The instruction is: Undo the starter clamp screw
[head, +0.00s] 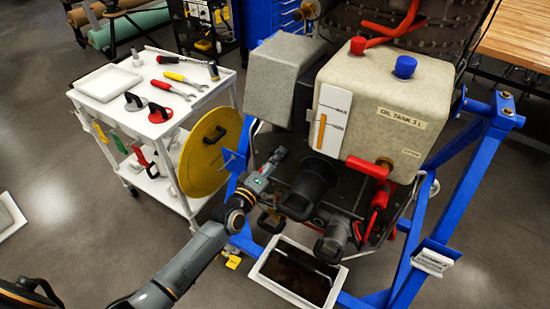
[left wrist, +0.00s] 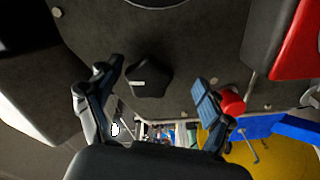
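In the left wrist view a black lobed knob (left wrist: 150,78) with a small pale mark sits on a dark plate (left wrist: 185,50); it looks like the clamp screw. My left gripper (left wrist: 155,98) is open, one finger on each side of the knob, with gaps showing between them. In the head view my left gripper (head: 277,158) reaches in at the left of the engine, beside a black cylindrical part (head: 310,183) that may be the starter. The knob cannot be made out in the head view. My right gripper is not in view.
The grey oil tank (head: 385,105) and a grey box (head: 285,80) sit above my gripper. The blue stand (head: 465,170) frames the right. A white-rimmed tray (head: 262,272) lies below. A tool cart (head: 190,118) and yellow disc (head: 208,150) stand left.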

